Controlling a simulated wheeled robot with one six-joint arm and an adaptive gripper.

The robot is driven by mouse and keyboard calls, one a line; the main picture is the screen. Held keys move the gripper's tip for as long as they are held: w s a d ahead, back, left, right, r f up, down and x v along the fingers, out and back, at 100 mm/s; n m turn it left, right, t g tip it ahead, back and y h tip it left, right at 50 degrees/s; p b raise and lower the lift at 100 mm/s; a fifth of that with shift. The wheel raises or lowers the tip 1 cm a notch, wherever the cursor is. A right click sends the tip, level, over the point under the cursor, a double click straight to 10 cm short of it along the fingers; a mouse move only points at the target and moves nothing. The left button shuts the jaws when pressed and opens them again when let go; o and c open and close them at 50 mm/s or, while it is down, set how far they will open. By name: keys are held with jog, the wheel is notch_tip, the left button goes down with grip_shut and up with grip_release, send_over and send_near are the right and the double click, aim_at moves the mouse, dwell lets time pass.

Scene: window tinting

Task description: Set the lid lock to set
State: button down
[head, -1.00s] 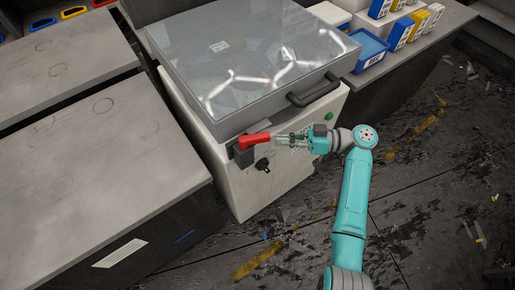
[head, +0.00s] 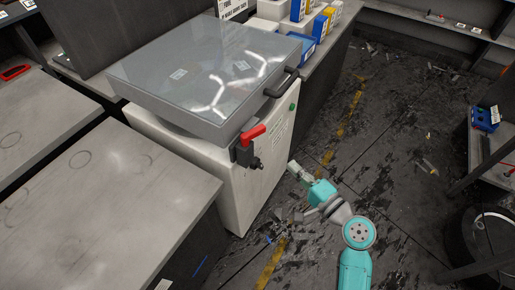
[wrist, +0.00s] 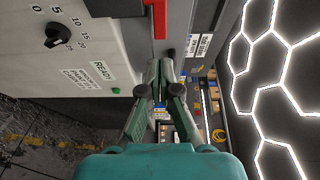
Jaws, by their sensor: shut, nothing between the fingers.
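The lid lock is a red lever (head: 253,134) on a dark bracket (head: 244,155) at the machine's front corner, just under the lid edge. In the head view the lever slants up to the right. Its red end also shows in the wrist view (wrist: 160,20), beyond my fingertips. My gripper (head: 292,168) is shut and empty, in front of the machine, below and right of the lever, with a visible gap between them. In the wrist view the shut fingertips (wrist: 160,68) point toward the lever. No lock position marking is readable.
The grey lid (head: 205,75) lies closed on the white machine (head: 190,165), with a black handle (head: 282,84). A black dial (wrist: 58,35) and a green button (head: 293,106) sit on the front panel. A workbench (head: 110,195) stands left. Floor at right is mostly open.

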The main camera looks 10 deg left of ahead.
aim_at(263, 131)
jog(key=x, duration=1.3)
jog(key=shift+w+a, duration=0.2)
jog(key=shift+w, duration=0.1)
jog(key=shift+w+n+g+y, duration=0.4)
jog(key=shift+g+y, duration=0.1)
jog(key=shift+g, duration=0.1)
jog(key=shift+w+a+n+g+y, duration=0.25)
jog(key=shift+w+n+g+y, duration=0.25)
jog(key=shift+n+g+y, duration=0.5)
jog(key=shift+w+a+r+h, duration=0.1)
jog(key=shift+w+a+h, duration=0.2)
jog(key=shift+w, duration=0.2)
jog(key=shift+w+a, duration=0.1)
